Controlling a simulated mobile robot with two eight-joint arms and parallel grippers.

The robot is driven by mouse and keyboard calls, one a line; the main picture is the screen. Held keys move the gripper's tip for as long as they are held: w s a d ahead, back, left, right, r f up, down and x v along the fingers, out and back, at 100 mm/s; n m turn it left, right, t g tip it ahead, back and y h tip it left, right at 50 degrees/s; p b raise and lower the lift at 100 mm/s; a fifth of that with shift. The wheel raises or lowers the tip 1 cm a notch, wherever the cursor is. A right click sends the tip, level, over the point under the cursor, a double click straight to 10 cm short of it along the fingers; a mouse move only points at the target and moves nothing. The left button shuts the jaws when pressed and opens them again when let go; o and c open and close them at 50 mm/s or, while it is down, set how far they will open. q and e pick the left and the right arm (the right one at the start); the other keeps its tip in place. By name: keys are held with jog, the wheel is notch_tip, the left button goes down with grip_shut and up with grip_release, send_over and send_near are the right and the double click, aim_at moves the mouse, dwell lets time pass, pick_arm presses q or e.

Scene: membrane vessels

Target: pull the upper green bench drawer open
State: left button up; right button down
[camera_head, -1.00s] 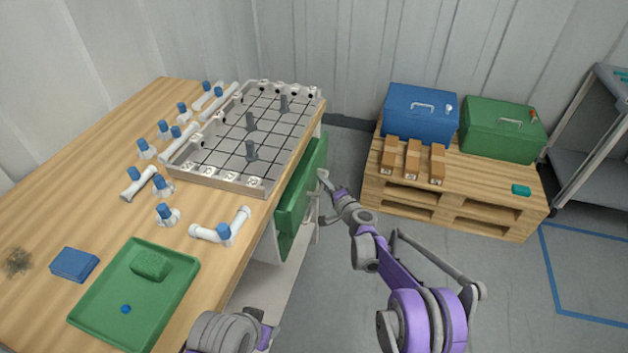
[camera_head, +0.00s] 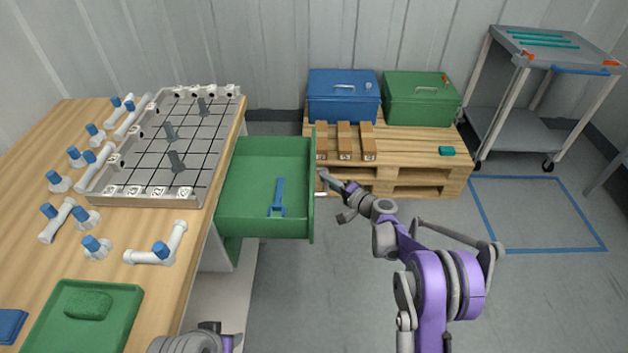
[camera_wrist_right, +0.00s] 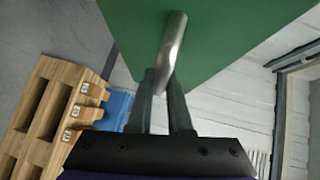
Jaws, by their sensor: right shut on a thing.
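The upper green bench drawer (camera_head: 262,170) stands pulled out from the right side of the wooden bench. A blue wrench-like tool (camera_head: 278,196) lies inside it. My right gripper (camera_head: 324,184) is at the drawer's front panel, on its outer side. In the right wrist view, the gripper's dark fingers (camera_wrist_right: 163,85) are shut on the metal bar handle (camera_wrist_right: 172,50) of the green front. My left arm shows at the bottom edge of the head view, and its fingertips are not clear there.
The bench (camera_head: 60,130) holds a grey grid tray (camera_head: 152,201), several white pipe pieces with blue caps, and a green tray (camera_head: 125,320). A wooden pallet (camera_head: 440,185) with blue (camera_head: 343,105) and green (camera_head: 420,108) boxes stands behind. Floor right of my right arm is clear.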

jog(key=shift+d, duration=0.4)
jog(key=c, duration=0.8)
grip_release()
jog(key=shift+c, duration=0.2)
jog(key=v, duration=1)
jog(key=shift+s+d+p, duration=0.2)
jog(key=shift+s+p, duration=0.15)
